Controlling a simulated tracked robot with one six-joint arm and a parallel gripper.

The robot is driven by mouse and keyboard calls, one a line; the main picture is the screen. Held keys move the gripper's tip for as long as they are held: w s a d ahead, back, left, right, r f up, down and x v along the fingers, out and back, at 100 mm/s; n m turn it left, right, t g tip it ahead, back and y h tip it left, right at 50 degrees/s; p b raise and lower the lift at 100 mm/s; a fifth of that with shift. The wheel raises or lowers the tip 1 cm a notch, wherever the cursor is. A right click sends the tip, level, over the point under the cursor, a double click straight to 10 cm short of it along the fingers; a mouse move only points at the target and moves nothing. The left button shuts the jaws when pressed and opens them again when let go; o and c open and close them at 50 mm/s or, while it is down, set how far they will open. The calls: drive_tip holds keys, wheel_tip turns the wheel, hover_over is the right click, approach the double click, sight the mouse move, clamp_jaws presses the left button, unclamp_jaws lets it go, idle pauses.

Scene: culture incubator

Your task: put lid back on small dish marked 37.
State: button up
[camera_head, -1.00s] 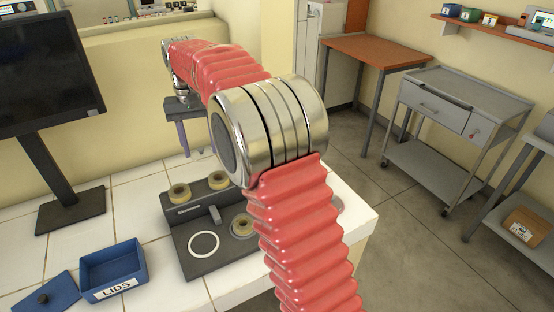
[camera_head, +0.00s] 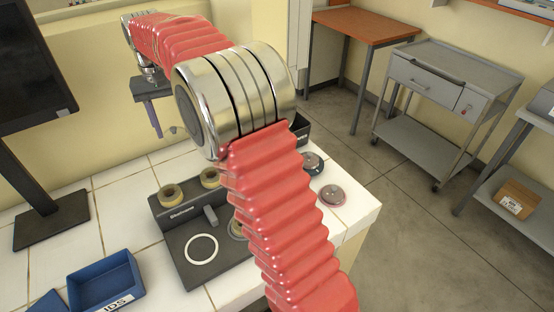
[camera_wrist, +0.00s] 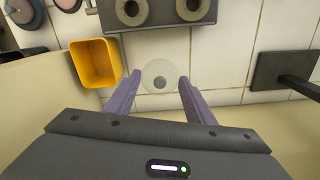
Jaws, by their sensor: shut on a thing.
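My gripper (camera_wrist: 160,82) is shut on a round, translucent lid (camera_wrist: 152,70) with a grey spot at its middle. The lid sits between the tips of the purple fingers, above the white tiled bench. In the head view my gripper (camera_head: 160,122) is at the back left, and a small part of the lid shows by its fingertips. Two small round dishes, one dark-rimmed (camera_head: 313,163) and one pinkish (camera_head: 333,195), stand at the bench's right end, apart from my gripper. The pinkish one also shows at the wrist view's upper left (camera_wrist: 23,10). No marking 37 is readable.
A dark device (camera_head: 190,240) with cream rings and a white circle stands mid-bench. A yellow open bin (camera_wrist: 112,63) is beside the lid in the wrist view. A blue LIDS box (camera_head: 98,288) and a monitor (camera_head: 35,75) are at left. A grey cart (camera_head: 430,110) stands beyond the bench.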

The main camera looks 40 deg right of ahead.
drive_tip(key=shift+s+d, duration=0.1)
drive_tip(key=shift+d, duration=0.45)
drive_tip(key=s+d+f+m, duration=0.1)
drive_tip(key=s+d+m, duration=0.1)
drive_tip(key=d, duration=0.2)
drive_tip(key=s+d+f+m, duration=0.2)
drive_tip(key=d, duration=0.2)
drive_tip(key=s+d+f+m, duration=0.2)
drive_tip(key=s+d, duration=0.1)
drive_tip(key=d, duration=0.1)
drive_tip(key=shift+s+d, duration=0.1)
drive_tip(key=shift+d, duration=0.15)
drive_tip(key=s+d+f+m, duration=0.5)
drive_tip(key=s+d, duration=0.4)
drive_tip(key=s, duration=0.3)
drive_tip(key=shift+f+m, duration=0.35)
drive_tip(key=shift+m, duration=0.35)
drive_tip(key=shift+w, duration=0.1)
drive_tip(key=shift+f, duration=3.15)
